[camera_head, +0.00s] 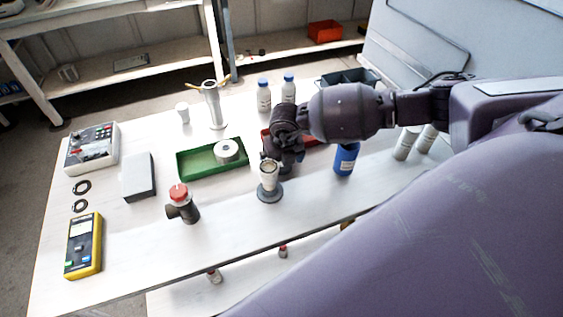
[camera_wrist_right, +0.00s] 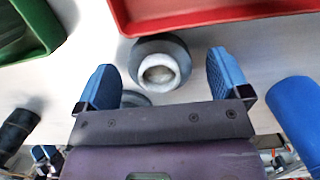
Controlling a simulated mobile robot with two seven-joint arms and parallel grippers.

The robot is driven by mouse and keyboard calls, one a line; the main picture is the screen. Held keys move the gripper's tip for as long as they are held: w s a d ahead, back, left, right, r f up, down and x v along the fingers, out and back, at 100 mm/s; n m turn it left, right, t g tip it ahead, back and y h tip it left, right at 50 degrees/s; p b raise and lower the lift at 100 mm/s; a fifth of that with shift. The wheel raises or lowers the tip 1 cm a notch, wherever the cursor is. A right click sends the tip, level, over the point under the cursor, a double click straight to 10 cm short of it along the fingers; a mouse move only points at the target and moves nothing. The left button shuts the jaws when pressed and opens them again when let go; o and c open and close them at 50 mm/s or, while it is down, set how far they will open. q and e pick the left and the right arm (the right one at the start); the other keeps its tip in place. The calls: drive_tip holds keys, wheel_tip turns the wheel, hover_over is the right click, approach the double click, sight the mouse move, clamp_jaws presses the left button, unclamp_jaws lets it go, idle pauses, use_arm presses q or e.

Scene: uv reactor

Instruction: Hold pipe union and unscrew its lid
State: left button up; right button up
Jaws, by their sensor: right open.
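An upright cream-coloured fitting on a round grey base (camera_head: 268,177), which looks like the pipe union, stands on the white table. In the right wrist view the fitting (camera_wrist_right: 158,70) shows from above as a pale ring around an opening, with a grey body. My right gripper (camera_head: 277,158) is just behind it in the head view. In the wrist view its blue fingers are spread wide on either side of the fitting, with visible gaps. A dark pipe fitting with a red cap (camera_head: 181,204) stands farther left. My left gripper is not in view.
A green tray (camera_head: 190,172) holding a white ring is left of the gripper; a red tray (camera_wrist_right: 205,22) is close by. A blue bottle (camera_head: 346,158) stands to the right. A yellow meter (camera_head: 84,246) lies at left. The table's front middle is clear.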

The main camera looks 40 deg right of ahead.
drive_tip(key=c, duration=1.1)
drive_tip(key=shift+o, duration=0.2)
drive_tip(key=shift+r, duration=0.1)
